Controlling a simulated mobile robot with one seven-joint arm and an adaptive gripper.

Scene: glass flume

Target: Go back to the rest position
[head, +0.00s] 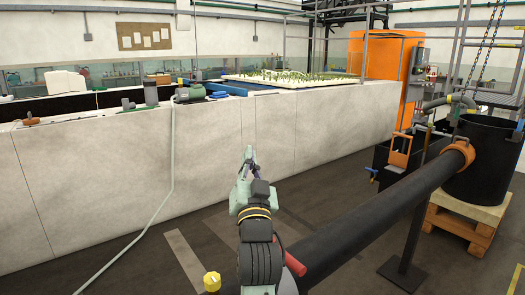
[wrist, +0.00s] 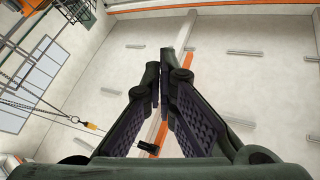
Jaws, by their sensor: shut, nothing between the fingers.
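My gripper (head: 252,165) is at the end of my arm, in the middle of the head view, in front of the long pale wall (head: 330,130) of the flume. It points up and away from me. In the wrist view my gripper (wrist: 163,60) has its two dark fingers converging, with the tips together and nothing held. Behind the fingers the wrist view shows the pale ceiling or upper wall, with no object near the tips.
A thick black pipe (head: 385,207) with an orange collar (head: 460,152) runs close on the right of my arm. A black barrel (head: 484,160) stands on a wooden pallet (head: 465,222). A pale hose (head: 172,150) hangs down the wall at left. Dark floor at left is mostly clear.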

